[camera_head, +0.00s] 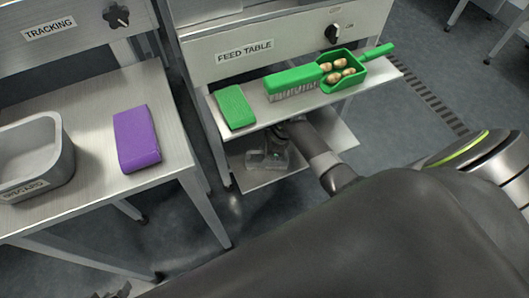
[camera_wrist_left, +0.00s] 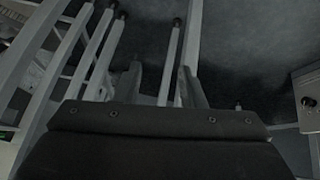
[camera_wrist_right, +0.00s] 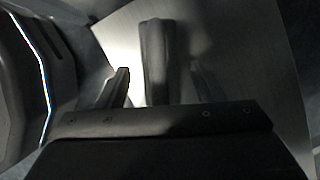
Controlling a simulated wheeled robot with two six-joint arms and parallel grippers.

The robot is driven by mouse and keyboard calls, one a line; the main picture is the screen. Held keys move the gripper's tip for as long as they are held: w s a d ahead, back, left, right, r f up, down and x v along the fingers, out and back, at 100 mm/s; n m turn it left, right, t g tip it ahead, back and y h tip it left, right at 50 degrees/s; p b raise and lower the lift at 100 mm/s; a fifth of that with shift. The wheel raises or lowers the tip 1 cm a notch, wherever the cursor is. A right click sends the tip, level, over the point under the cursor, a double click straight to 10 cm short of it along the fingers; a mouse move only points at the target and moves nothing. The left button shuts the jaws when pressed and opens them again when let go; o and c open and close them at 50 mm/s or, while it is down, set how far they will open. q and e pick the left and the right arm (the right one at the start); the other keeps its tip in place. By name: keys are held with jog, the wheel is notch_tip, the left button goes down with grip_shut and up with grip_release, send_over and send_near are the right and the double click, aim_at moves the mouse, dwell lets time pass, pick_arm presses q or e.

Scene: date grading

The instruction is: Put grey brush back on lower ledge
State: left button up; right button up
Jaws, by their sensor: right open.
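The grey brush (camera_wrist_right: 158,60) shows in the right wrist view as a grey handle over a pale metal surface. My right gripper (camera_wrist_right: 160,85) is open, with one finger on each side of the handle. In the head view my right gripper (camera_head: 284,142) is under the feed table's front edge, over the lower ledge (camera_head: 310,160). A blurred grey shape (camera_head: 266,160) lies by it on that ledge. Whether the handle touches the fingers, I cannot tell. My left gripper (camera_wrist_left: 162,88) is open and empty, above the floor.
The feed table's upper shelf (camera_head: 262,110) holds a green block (camera_head: 235,107), a green brush (camera_head: 293,79) and a green scoop (camera_head: 355,85) with several dates. At left, the tracking table (camera_head: 95,105) holds a purple block (camera_head: 136,138) and a grey bin (camera_head: 62,165).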

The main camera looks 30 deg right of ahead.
jog(key=shift+s+d+r+p, duration=0.4)
jog(key=shift+d+r+p, duration=0.25)
jog(key=shift+d+p, duration=0.1)
jog(key=s+d, duration=0.1)
jog(key=d, duration=0.2)
jog(key=s+d+p, duration=0.1)
jog(key=s+d, duration=0.1)
jog(key=d, duration=0.1)
jog(key=s+d+p, duration=0.1)
jog(key=d, duration=0.2)
jog(key=shift+s+d+f, duration=0.1)
jog(key=shift+s+d, duration=0.2)
jog(key=shift+d, duration=0.05)
jog(key=s+a+n+h, duration=0.1)
jog(key=s+a+n, duration=0.6)
jog(key=s+n, duration=0.45)
pick_arm(q)
jog(key=s+f+g, duration=0.3)
jog(key=s+f, duration=0.1)
jog(key=shift+a+f+g, duration=0.25)
jog(key=shift+f+g, duration=0.05)
pick_arm(e)
jog(key=s+a+r+n+t+h, duration=0.1)
jog(key=s+a+r+n+h, duration=0.1)
jog(key=s+r+n, duration=0.6)
jog(key=s+n, duration=0.2)
jog(key=s, duration=0.1)
jog(key=shift+s+a+r, duration=0.2)
jog(key=shift+s+r, duration=0.05)
jog(key=shift+s, duration=0.05)
